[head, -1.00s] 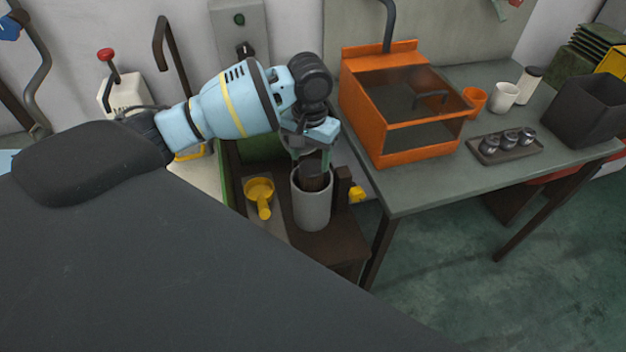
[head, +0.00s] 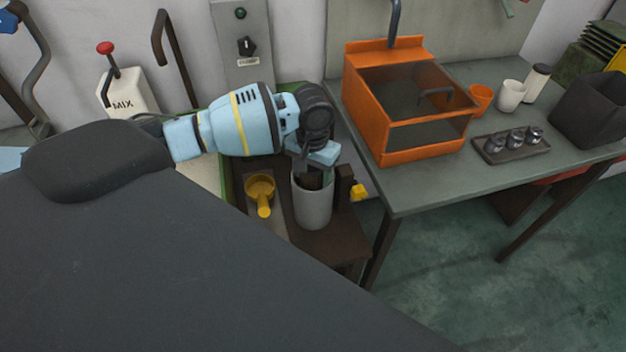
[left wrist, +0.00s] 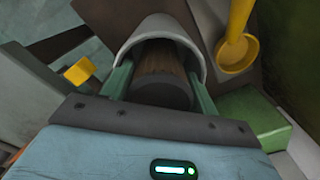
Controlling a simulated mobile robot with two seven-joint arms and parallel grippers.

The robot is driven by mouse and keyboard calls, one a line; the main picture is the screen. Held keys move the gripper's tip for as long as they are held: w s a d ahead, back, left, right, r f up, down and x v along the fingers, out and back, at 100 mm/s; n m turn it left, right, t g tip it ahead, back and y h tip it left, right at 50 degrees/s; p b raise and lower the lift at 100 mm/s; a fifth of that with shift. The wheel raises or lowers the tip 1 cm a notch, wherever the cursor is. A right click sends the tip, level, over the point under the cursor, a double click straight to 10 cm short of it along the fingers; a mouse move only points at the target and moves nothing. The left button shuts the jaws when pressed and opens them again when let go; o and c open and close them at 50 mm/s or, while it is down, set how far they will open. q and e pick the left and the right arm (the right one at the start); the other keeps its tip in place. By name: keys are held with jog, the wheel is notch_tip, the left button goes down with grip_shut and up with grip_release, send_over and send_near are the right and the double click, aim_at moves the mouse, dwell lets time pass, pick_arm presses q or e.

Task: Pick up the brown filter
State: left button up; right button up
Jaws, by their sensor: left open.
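The brown filter (left wrist: 165,62) is a dark brown cylinder standing in a grey cylindrical container (head: 312,204). In the head view only a dark part of it shows, under my gripper. My left gripper (head: 312,172) is directly over the container's mouth, pointing down. In the left wrist view its two green fingers (left wrist: 162,80) are open, one on each side of the filter. The fingertips are hidden by the container's rim, and I cannot tell whether they touch the filter. My right gripper is not in view.
A yellow scoop (head: 262,193) lies left of the container on the brown stand (head: 330,243). A yellow knob (head: 359,192) is close to its right. An orange open-topped box (head: 425,150) stands on the grey table (head: 420,185), with a tray of small metal pieces (head: 510,149).

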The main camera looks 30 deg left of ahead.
pick_arm(q)
jog(key=shift+c, duration=0.5)
jog(key=c, duration=0.6)
notch_tip(320, 180, up, 10)
jog(key=shift+r+p, duration=0.1)
jog(key=shift+p, duration=0.4)
jog(key=shift+c, duration=0.2)
